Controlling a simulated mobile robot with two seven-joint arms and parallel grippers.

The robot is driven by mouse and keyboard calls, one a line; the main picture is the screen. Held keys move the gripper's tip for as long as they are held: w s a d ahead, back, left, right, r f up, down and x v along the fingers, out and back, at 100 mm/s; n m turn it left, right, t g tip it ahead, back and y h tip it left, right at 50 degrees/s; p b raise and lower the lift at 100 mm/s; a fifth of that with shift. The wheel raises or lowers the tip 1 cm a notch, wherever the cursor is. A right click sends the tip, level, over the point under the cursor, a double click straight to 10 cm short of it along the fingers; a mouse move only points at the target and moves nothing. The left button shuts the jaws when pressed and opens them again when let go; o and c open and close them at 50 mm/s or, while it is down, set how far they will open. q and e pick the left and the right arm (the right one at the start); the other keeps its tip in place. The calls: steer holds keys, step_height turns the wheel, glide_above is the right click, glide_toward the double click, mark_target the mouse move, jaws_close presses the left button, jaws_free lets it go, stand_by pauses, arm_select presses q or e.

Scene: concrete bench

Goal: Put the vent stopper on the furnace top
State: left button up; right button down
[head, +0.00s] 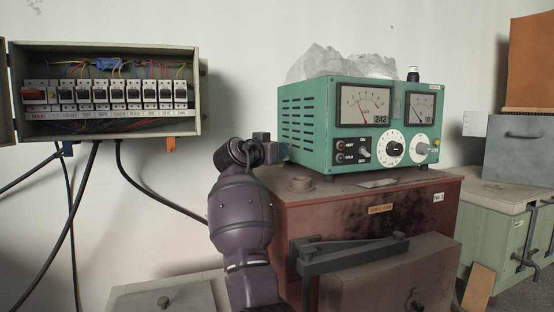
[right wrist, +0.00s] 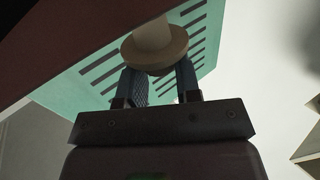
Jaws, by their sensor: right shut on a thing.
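In the right wrist view my right gripper (right wrist: 159,76) is shut on the vent stopper (right wrist: 152,48), a pale tan piece with a round flange and a narrower plug. The plug points away from the fingers. In the head view my right gripper (head: 268,150) is beside the left side of the green meter box, above the furnace's left rear area. I cannot make out the stopper there. The furnace (head: 350,218) is a rust-red box with a sooty front. My left gripper is out of view.
The green meter box (head: 306,125) stands on the furnace top, close to the gripper. A pale crumpled sheet (head: 340,63) and a small black-capped item (head: 413,75) are on it. A breaker box (head: 110,125) with hanging cables is on the wall at left.

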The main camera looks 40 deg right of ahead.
step_height(320, 180, down, 2)
steer(key=shift+f, duration=0.2)
steer(key=shift+d+f+p, duration=0.15)
steer(key=shift+f+p, duration=0.1)
steer(key=shift+p, duration=0.05)
steer(key=c, duration=0.6)
jaws_free()
steer(key=shift+o, duration=0.2)
